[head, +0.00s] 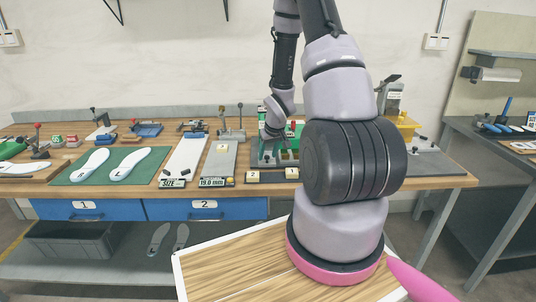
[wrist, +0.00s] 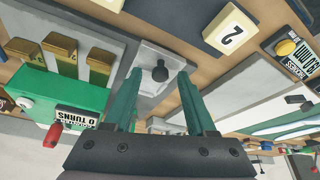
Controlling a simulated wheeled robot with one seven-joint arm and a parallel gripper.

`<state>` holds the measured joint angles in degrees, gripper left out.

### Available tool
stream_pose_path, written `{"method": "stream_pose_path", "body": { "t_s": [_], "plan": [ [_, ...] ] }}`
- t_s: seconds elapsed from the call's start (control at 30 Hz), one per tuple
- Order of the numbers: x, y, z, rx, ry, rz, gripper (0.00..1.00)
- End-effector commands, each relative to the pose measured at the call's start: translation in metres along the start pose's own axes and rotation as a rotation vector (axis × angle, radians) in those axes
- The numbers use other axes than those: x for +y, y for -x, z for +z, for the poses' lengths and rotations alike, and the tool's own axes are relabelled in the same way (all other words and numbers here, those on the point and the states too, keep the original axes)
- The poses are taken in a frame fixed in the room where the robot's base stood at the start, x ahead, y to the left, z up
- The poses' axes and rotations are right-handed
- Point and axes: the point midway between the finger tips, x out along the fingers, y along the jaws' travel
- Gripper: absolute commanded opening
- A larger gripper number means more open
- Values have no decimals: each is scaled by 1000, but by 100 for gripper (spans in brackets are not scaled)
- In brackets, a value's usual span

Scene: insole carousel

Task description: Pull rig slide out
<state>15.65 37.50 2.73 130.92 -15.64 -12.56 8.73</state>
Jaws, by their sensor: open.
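In the wrist view, a light grey plate with a dark round knob (wrist: 160,73) lies between my fingers; it looks like the rig slide. My gripper (wrist: 160,79) is open, with one green finger on each side of the knob. I cannot tell whether either finger touches it. A green box (wrist: 65,100) with a red handle and a "0 TURNS" label stands at left. In the head view, the green rig (head: 296,131) is partly hidden behind my arm, and the slide is not clear there.
In the head view, the wooden bench (head: 440,183) also carries a green mat (head: 75,178) with white insoles and several tools left of my arm.

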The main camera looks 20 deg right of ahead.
Motion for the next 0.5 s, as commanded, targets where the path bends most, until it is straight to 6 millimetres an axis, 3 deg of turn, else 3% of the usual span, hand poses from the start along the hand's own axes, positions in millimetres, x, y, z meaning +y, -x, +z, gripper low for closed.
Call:
{"method": "stream_pose_path", "body": {
  "t_s": [0.17, 0.5],
  "plan": [
    [0, 11, -1, 2, -1, 0, 56],
    [1, 74, -1, 5, -4, 1, 56]
  ]
}}
